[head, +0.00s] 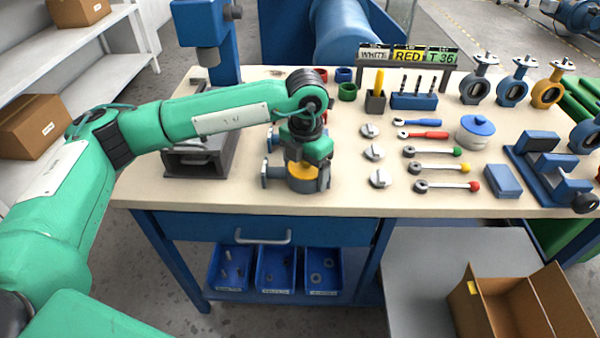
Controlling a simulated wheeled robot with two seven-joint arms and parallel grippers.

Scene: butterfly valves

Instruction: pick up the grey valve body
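A grey valve body (475,91) stands upright at the back right of the workbench, leftmost in a row with a blue valve body (512,92) and a yellow valve body (546,94). Each has a round opening and a pale top flange. My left gripper (303,187) hangs low over the front left of the bench, well left of and nearer than the grey valve body. A yellow part shows at its end. The wrist hides the space between the fingers, so I cannot tell whether it is open or shut. My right gripper is not in view.
Between them lie silver knobs (374,152), several handles (440,167), a blue block with tools (413,101) and a white pot with blue lid (474,132). A blue vise (545,165) stands at right. The front middle of the workbench (400,202) is clear.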

